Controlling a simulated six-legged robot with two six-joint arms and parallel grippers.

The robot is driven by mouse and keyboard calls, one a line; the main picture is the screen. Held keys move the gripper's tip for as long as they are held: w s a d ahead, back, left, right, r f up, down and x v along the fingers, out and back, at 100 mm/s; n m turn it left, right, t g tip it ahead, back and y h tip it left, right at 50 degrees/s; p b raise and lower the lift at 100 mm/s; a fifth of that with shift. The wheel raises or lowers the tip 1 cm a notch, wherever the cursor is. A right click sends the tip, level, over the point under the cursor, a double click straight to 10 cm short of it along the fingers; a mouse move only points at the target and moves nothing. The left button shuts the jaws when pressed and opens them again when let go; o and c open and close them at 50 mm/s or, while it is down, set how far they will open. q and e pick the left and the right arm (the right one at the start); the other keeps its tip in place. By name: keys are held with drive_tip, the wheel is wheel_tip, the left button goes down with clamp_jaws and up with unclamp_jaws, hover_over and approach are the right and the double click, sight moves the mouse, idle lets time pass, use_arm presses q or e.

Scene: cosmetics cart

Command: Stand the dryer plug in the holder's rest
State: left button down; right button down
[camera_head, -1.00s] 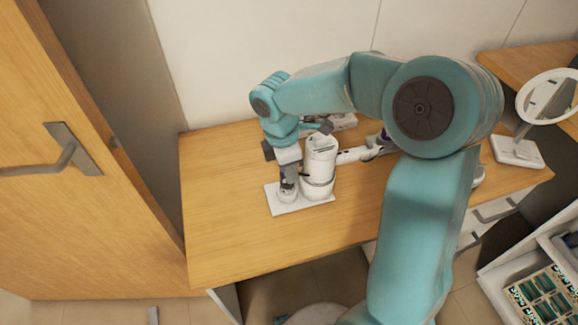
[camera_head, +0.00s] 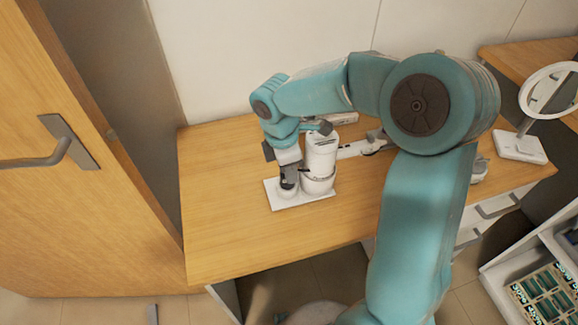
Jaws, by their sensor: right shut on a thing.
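The white holder (camera_head: 306,197) stands on the wooden table, a flat base plate with a tall white cylinder (camera_head: 320,160) and a small low cup-like rest (camera_head: 288,191) at its left. My right gripper (camera_head: 289,181) points down at the small rest, close beside the cylinder. It is shut on the dryer plug, which is mostly hidden by the dark fingers. I cannot tell how deep the plug sits in the rest. My left gripper is not in view.
White items (camera_head: 356,149) lie behind the holder, partly hidden by my right arm. A round mirror (camera_head: 519,147) stands at the right. A wooden door (camera_head: 60,170) is at the left. The table's left and front parts (camera_head: 225,215) are clear.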

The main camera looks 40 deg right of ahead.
sight(280, 174)
drive_tip(key=shift+f, duration=0.15)
drive_tip(key=c, duration=0.8)
unclamp_jaws()
drive_tip(key=r+p, duration=0.1)
drive_tip(key=r, duration=0.4)
drive_tip(key=a+r+p, duration=0.1)
drive_tip(key=r, duration=0.5)
drive_tip(key=w+r+p, duration=0.1)
drive_tip(key=r, duration=0.4)
drive_tip(key=shift+a+r, duration=0.15)
drive_tip(key=shift+a, duration=0.2)
